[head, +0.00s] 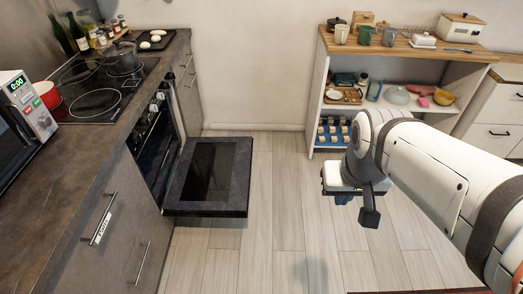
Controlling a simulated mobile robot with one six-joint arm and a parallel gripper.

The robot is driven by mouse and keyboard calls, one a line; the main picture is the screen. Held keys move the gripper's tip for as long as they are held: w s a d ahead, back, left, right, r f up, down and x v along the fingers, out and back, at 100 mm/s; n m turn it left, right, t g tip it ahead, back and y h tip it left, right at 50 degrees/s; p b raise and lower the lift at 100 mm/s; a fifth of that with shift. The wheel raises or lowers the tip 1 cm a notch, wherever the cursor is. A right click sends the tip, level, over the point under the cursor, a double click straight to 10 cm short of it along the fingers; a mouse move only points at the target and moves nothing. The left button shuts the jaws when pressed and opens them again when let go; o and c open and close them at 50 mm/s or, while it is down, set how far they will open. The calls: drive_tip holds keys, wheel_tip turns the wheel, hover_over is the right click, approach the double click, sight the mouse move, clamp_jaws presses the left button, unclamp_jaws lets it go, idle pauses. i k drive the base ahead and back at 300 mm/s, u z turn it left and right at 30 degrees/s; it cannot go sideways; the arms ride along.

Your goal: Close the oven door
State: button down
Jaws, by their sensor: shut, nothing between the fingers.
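The oven (154,150) is built into the grey counter on the left. Its door (208,176) is folded down and stands open, lying roughly level above the floor, with a dark glass pane in a grey frame. My gripper (369,215) hangs over the floor to the right of the door, clear of it, with a wide gap of bare floor between. It is shut and empty. My white arm reaches in from the right edge and hides part of the room behind it.
The counter holds a hob with a pot (122,58), a microwave (22,118) and a red pot (47,95). A shelf unit (316,95) with mugs and dishes stands at the back right. The wooden floor (275,190) between is clear.

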sight(211, 172)
drive_tip(key=u, duration=0.15)
drive_tip(key=i, duration=0.9)
drive_tip(key=z, duration=0.05)
